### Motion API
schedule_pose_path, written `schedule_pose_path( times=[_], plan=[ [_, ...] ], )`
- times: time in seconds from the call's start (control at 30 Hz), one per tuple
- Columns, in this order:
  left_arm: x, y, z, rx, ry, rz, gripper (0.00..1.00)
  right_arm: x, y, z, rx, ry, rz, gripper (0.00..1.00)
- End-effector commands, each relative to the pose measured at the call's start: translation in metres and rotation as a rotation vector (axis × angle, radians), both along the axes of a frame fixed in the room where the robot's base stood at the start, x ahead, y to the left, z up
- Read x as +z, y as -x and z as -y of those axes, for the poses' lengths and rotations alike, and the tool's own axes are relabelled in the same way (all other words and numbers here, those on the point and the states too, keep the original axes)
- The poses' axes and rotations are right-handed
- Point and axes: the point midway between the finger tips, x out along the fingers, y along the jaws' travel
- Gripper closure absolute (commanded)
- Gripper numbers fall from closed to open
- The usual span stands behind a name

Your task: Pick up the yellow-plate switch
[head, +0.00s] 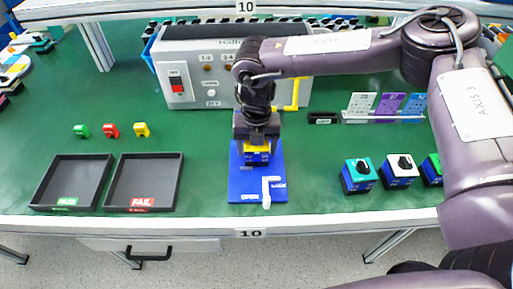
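The yellow-plate switch (257,158) has a blue body and stands over the upper part of the blue fixture plate (243,184). My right gripper (257,149) points straight down over the switch, with a finger on each side of its yellow top. The gripper hides most of that top. I cannot tell whether the fingers press on the switch or stand a little apart from it, nor whether the switch rests on the plate. My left gripper is not in view.
A teal-plate switch (359,175), a white-plate switch (399,171) and a green-plate switch (433,169) stand at right. PASS (69,204) and FAIL (142,204) trays lie at front left. A grey test box (205,72) stands behind. My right arm spans the right side.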

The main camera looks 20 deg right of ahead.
Motion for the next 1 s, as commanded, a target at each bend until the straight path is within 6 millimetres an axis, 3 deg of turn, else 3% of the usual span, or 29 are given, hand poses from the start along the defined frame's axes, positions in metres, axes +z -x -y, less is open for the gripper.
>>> schedule_pose_path(
  times=[0.03,0.3,0.57,0.73,0.87,1.0],
  plan=[
    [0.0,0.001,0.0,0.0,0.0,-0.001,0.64,0.0,0.0,0.0,0.0,0.0,0.0,0.37],
    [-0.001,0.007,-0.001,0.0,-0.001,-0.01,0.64,0.001,0.0,0.0,0.0,-0.001,0.001,0.7],
    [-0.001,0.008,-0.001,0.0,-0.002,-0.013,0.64,0.002,0.0,0.0,0.0,-0.001,0.001,0.7],
    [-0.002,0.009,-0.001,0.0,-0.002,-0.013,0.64,0.014,-0.001,0.0,0.0,-0.002,0.003,0.7],
    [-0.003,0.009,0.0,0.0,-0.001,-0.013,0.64,0.034,-0.001,0.0,0.0,-0.003,0.005,0.7],
    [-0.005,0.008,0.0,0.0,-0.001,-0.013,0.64,0.07,-0.002,-0.001,0.0,-0.003,0.007,0.7]
  ],
)
